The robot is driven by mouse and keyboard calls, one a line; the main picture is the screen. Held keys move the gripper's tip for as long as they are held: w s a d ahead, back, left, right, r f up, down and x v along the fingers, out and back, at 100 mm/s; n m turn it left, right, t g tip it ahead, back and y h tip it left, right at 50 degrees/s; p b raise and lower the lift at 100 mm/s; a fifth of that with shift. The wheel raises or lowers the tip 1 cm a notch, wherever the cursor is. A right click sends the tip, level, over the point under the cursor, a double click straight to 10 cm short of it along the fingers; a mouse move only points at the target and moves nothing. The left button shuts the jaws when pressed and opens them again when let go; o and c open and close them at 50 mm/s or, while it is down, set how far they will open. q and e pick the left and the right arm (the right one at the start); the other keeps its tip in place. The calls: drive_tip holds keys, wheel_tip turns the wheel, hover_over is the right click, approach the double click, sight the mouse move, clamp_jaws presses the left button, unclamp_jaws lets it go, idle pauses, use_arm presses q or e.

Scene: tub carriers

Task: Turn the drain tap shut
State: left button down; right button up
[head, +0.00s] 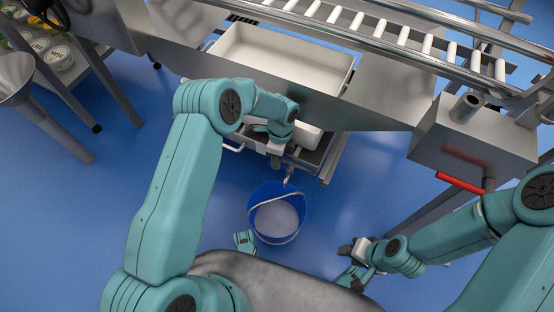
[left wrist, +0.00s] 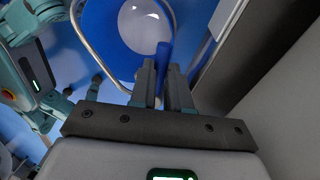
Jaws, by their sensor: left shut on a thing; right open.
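In the left wrist view the fingers of this gripper (left wrist: 164,90) are shut on a narrow blue lever (left wrist: 162,58), the tap's handle as far as I can tell. The bucket (left wrist: 100,20) lies beyond it. My right gripper (head: 352,262) is open and empty, low to the right of the bucket.
A roller conveyor (head: 390,35) runs across the top right. A steel box (head: 470,140) with a red handle (head: 460,182) stands at the right. A shelf with tubs (head: 55,52) and a metal funnel (head: 14,75) are at the left. Blue floor (head: 80,220) is clear around the bucket.

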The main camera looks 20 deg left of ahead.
use_arm(q)
drive_tip(key=c, duration=1.1)
unclamp_jaws()
drive_tip(key=shift+w, duration=0.1)
drive_tip(key=shift+r, duration=0.1)
